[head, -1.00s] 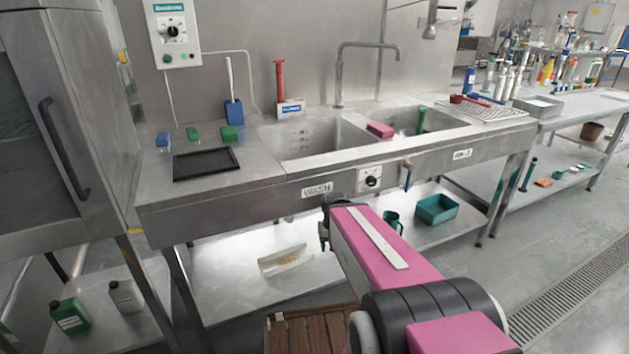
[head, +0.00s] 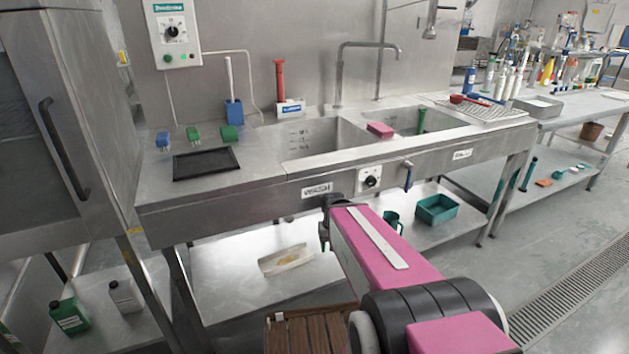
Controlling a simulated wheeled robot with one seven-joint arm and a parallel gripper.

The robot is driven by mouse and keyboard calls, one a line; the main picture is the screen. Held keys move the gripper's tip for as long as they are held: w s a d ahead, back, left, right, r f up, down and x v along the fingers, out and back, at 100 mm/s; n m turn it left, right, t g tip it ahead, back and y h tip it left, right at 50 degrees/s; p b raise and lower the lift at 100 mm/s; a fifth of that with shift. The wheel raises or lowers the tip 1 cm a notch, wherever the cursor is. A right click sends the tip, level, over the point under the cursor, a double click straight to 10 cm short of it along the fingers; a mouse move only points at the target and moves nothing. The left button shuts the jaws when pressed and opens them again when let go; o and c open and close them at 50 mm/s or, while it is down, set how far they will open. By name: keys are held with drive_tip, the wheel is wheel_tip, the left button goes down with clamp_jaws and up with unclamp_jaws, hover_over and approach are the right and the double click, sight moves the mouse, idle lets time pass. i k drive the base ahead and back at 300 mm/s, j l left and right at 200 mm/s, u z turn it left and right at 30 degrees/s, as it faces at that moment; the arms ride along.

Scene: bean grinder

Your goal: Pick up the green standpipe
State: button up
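A green standpipe (head: 421,120) stands upright in the right basin of the steel sink, near its back wall. Its lower end is hidden behind the basin's front edge. A similar dark green tube (head: 529,173) leans on the lower shelf of the right-hand bench. My pink arm reaches forward from the bottom right. At its far end, the dark gripper (head: 324,232) shows only in part, in front of the sink's front panel and well left of and below the standpipe. I cannot see its fingers clearly.
The sink's front panel has a knob (head: 370,180) and a blue-handled lever (head: 408,176). A pink block (head: 380,130) sits at the divider between basins. The tap (head: 340,75) rises behind. A red pipe (head: 280,82) stands left. A wire rack (head: 490,112) lies right of the right basin.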

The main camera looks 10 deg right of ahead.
sight(422, 111)
drive_tip(key=z, duration=0.95)
drive_tip(key=i+l, duration=0.25)
drive_tip(key=i+l+u, duration=0.1)
drive_tip(key=l, duration=0.35)
drive_tip(key=i+l, duration=0.3)
drive_tip(key=i+l+u, duration=0.1)
drive_tip(key=i+l, duration=0.15)
drive_tip(key=l, duration=0.2)
